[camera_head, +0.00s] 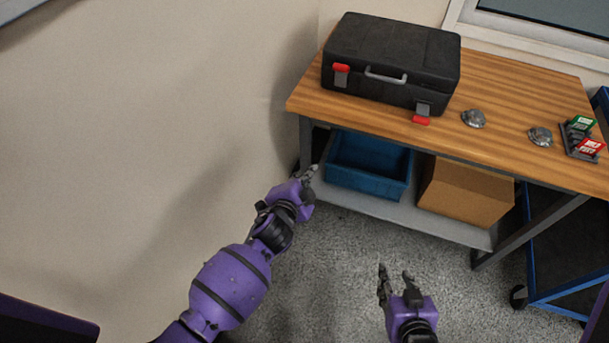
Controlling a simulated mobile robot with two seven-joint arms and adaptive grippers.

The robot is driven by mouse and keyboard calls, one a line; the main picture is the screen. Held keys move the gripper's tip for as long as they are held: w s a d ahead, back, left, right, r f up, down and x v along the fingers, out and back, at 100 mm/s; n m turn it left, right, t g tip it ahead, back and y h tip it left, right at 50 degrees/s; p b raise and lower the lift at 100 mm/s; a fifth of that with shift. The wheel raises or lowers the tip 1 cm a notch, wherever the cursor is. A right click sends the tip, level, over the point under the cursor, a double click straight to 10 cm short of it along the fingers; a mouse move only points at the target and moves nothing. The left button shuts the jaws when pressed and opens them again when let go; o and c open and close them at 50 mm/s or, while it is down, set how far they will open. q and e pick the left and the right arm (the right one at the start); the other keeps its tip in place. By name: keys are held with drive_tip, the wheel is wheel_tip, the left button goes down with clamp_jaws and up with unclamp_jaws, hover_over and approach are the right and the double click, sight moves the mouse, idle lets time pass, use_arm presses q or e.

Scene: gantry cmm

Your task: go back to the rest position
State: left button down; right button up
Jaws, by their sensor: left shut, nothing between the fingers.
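My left gripper (312,171) is at the end of the purple arm reaching in from the lower left. My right gripper (396,277) shows at the bottom, over the grey floor. Its fingers are spread apart with nothing between them. Most of my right arm is out of the frame.
A wooden-topped table (510,85) bears a black case (385,50), two grey metal parts (473,118) (540,136) and a small rack with green and red cards (581,138). A blue bin (370,185) and a cardboard box (463,195) sit on its lower shelf. A blue cart (560,296) stands right.

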idle(0.5)
